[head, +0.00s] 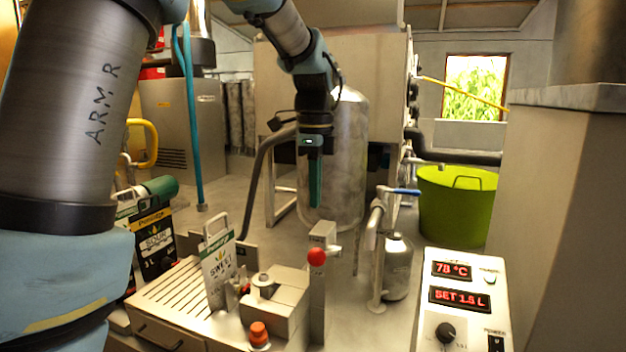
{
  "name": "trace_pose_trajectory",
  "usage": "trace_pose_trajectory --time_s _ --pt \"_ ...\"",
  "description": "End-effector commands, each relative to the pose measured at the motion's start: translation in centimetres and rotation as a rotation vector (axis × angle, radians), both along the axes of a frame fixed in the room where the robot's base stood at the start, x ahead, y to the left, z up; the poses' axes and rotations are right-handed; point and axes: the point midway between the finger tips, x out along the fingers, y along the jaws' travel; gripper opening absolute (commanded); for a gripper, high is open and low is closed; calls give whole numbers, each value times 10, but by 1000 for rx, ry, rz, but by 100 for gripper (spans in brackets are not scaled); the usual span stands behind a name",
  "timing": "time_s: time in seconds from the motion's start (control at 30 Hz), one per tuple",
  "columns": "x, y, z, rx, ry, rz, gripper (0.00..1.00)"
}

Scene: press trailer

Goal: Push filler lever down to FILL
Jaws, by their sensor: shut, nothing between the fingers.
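The filler lever with its round red knob (317,257) sits on a short grey post (320,235) at the front of the bench, beside the filler block (280,300). Any FILL marking is too small to read. My gripper (315,203) points down with its dark green fingers shut and nothing in them. In the picture it hangs above the lever knob, apart from it, in front of the steel tank (348,165).
A pouch marked SWEET (218,268) stands at the filler, left of the post. A second red knob (258,332) is low in front. A steel bottle (397,267), a control panel (463,300) and a green tub (456,200) are on the right.

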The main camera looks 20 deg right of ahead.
Motion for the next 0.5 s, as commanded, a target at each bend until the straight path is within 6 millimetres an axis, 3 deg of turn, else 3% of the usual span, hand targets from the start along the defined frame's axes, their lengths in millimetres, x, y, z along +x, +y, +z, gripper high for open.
trace_pose_trajectory --time_s 0.13,0.5 --pt "-2 -6 3 3 2 -42 0" --pt "-2 -5 -14 3 2 -38 0"
